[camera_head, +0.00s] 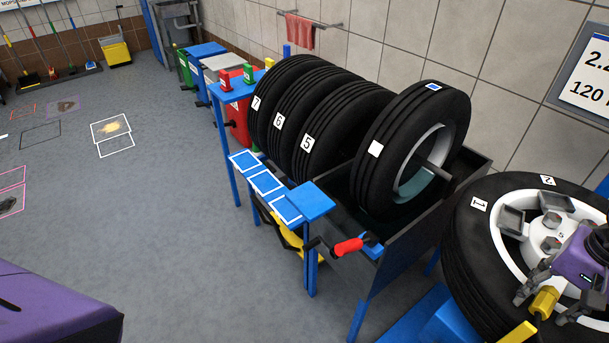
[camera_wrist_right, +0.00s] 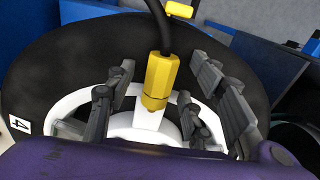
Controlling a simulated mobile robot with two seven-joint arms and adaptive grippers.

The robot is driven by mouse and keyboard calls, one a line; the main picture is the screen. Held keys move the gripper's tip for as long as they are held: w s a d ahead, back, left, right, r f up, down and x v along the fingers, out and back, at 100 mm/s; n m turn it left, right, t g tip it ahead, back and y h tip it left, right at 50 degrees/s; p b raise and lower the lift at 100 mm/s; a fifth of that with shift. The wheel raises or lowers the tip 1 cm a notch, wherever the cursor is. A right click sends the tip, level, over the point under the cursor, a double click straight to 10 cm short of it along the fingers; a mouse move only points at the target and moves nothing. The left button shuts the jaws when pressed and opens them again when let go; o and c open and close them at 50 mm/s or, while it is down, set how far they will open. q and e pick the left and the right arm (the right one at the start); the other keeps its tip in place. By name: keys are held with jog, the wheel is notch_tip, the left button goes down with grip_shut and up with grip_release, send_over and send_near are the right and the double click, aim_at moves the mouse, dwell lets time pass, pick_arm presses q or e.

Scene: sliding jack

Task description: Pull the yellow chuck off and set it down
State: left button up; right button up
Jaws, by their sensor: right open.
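The yellow chuck (camera_head: 544,302) is at the white rim of the big wheel (camera_head: 466,262) at the lower right of the head view. In the right wrist view the chuck (camera_wrist_right: 161,78) stands in the middle, with a black hose (camera_wrist_right: 159,22) at its upper end and its narrow end over the white rim. The valve under it is hidden. My right gripper (camera_head: 541,299) is open around the chuck; in the wrist view its grey fingers (camera_wrist_right: 161,76) stand on both sides with visible gaps. My left gripper is not in view.
A yellow handle-like piece (camera_wrist_right: 180,10) lies near the hose. Left of the wheel is a dark metal trough (camera_head: 385,262) with another tyre (camera_head: 372,172) and a red-handled crank (camera_head: 348,247). Several numbered tyres stand behind a blue stand (camera_head: 310,203).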

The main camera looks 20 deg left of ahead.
grip_shut()
dwell(0.3)
jog(key=shift+r, duration=0.7)
dwell(0.6)
jog(key=shift+r, duration=0.7)
